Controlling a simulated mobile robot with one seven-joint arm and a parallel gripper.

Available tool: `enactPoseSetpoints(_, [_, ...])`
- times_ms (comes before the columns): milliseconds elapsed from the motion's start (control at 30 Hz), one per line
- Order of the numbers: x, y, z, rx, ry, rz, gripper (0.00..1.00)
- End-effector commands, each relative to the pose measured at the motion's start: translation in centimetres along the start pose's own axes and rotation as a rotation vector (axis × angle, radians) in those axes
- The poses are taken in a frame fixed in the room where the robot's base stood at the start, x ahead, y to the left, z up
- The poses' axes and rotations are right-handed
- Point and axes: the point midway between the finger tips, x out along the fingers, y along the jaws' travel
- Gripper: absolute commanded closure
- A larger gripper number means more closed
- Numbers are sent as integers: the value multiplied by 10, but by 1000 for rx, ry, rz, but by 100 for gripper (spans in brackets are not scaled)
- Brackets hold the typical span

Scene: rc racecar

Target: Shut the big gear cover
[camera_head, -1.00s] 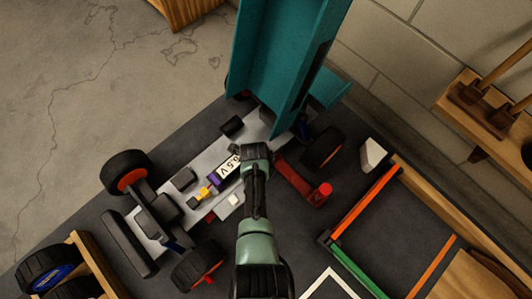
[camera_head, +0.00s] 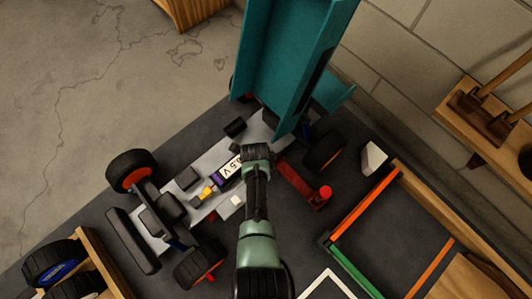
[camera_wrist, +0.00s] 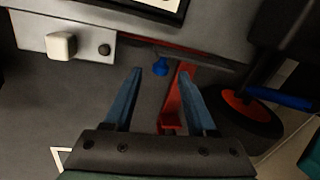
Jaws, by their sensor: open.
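A red bar-shaped part (camera_head: 303,183) with a round knob sticks out from the right side of the car chassis (camera_head: 200,187). It may be the big gear cover, but I cannot confirm this. The red part also shows in the wrist view (camera_wrist: 172,106), running between and partly behind my right finger. A small blue knob (camera_wrist: 161,68) sits just beyond my fingertips. My gripper (camera_wrist: 160,76) is open, with nothing seen held. In the head view my arm's end (camera_head: 257,155) is over the chassis, left of the red part; the fingers are hidden there.
A tall teal body shell (camera_head: 285,60) stands raised at the chassis's far end. Wheels stand close by, including the right one (camera_head: 325,151). A wooden-edged tray with orange and green bars (camera_head: 352,268) lies right. A white block (camera_head: 373,157) stands near it.

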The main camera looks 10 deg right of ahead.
Motion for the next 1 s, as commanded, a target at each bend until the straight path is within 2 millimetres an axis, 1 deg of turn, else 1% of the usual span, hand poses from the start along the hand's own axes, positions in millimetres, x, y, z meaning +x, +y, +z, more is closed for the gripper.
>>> enactPoseSetpoints(33, [-16,-1,0,-1,-1,-2,43])
enactPoseSetpoints(100, [-29,-1,0,-1,-1,-1,43])
enactPoseSetpoints(300, [-63,-1,0,-2,0,-1,43])
enactPoseSetpoints(500, [-92,0,0,-2,-1,0,43])
enactPoseSetpoints(600, [-101,0,0,-2,0,0,43])
enactPoseSetpoints(700, [-106,1,0,-2,0,0,43])
enactPoseSetpoints(1000, [-108,1,1,-1,-1,1,43])
